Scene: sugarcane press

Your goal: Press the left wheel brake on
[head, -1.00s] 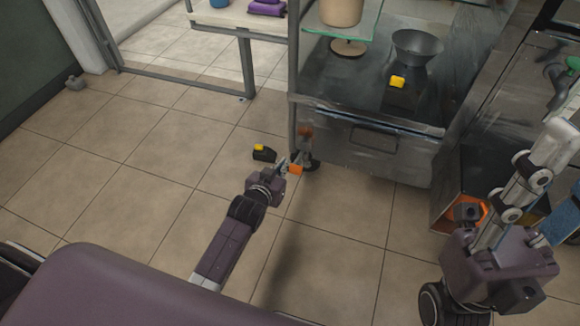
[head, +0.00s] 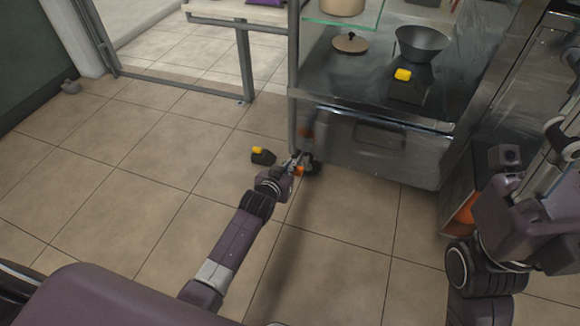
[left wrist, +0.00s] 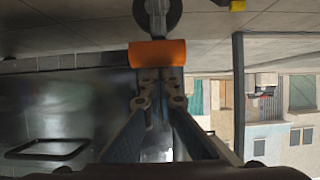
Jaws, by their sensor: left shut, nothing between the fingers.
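The left wheel (head: 312,167) of the steel cart stands on the tiles under the cart's front left corner. Its orange brake pedal (head: 299,171) sticks out toward my left gripper (head: 289,167). In the left wrist view the orange pedal (left wrist: 158,53) lies right at the tips of my left gripper (left wrist: 160,76), with the dark wheel (left wrist: 158,15) beyond. The left fingers are shut with nothing between them. I cannot tell whether the tips touch the pedal. My right arm is at the right edge; its fingers are partly cut off and unclear.
A black and yellow object (head: 262,156) lies on the floor just left of the wheel. The steel cart (head: 365,150) carries a dark bowl (head: 422,43) and a yellow-topped block (head: 404,76). A table leg (head: 245,65) stands behind.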

